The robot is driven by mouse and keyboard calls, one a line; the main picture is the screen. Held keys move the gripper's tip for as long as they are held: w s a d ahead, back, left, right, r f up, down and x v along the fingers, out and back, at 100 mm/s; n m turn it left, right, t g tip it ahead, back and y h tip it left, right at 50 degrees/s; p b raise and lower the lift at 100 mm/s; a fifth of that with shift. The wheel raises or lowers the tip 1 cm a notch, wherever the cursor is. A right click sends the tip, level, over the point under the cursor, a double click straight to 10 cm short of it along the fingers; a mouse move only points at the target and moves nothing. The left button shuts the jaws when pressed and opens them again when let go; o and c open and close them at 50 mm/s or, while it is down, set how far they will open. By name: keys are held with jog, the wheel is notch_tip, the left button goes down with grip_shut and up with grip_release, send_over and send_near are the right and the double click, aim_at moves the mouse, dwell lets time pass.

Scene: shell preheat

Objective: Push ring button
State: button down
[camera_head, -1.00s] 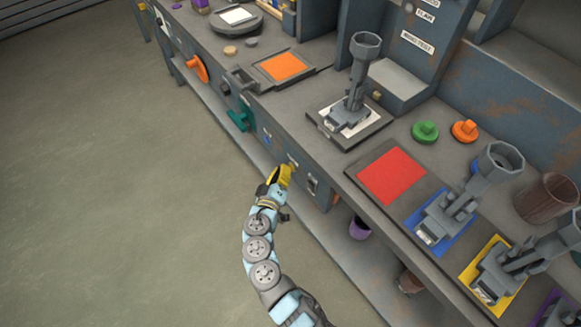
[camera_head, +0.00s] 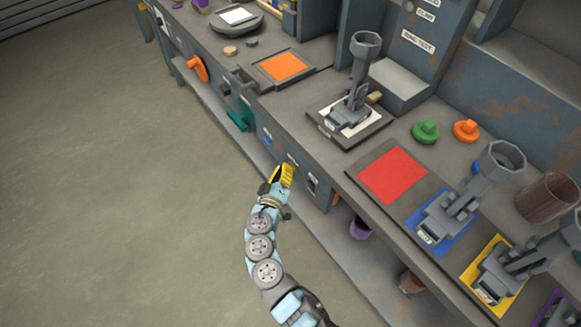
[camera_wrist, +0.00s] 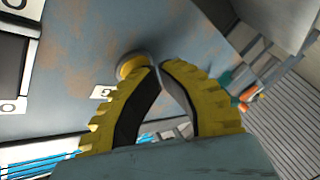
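My gripper (camera_wrist: 158,66) has yellow ribbed fingers with black inner pads. Its fingertips come together in the wrist view, and I see nothing held between them. A round yellow button-like piece (camera_wrist: 128,66) sits on the blue-grey panel (camera_wrist: 85,50), just left of the fingertips; I cannot tell whether they touch it. A small white label (camera_wrist: 101,92) is below and left of it. In the head view my gripper (camera_head: 283,174) is at the bench's front face, and it hides the button there.
A dark switch panel (camera_head: 313,185) is right of my gripper on the bench front. A green handle (camera_head: 240,119) and an orange handle (camera_head: 197,68) stick out farther left. The floor (camera_head: 120,200) in front is clear.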

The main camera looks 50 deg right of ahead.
jog(key=shift+w+a+b, duration=0.15)
jog(key=shift+a+b, duration=0.15)
jog(key=shift+a, duration=0.5)
jog(key=shift+w+a+b, duration=0.2)
jog(key=shift+a+b, duration=0.05)
jog(key=shift+a, duration=0.55)
jog(key=shift+w+a+b, duration=0.15)
jog(key=shift+a+b, duration=0.1)
jog(key=shift+a, duration=0.6)
jog(key=shift+w+a+b, duration=0.2)
jog(key=shift+a+b, duration=0.05)
jog(key=shift+a, duration=0.55)
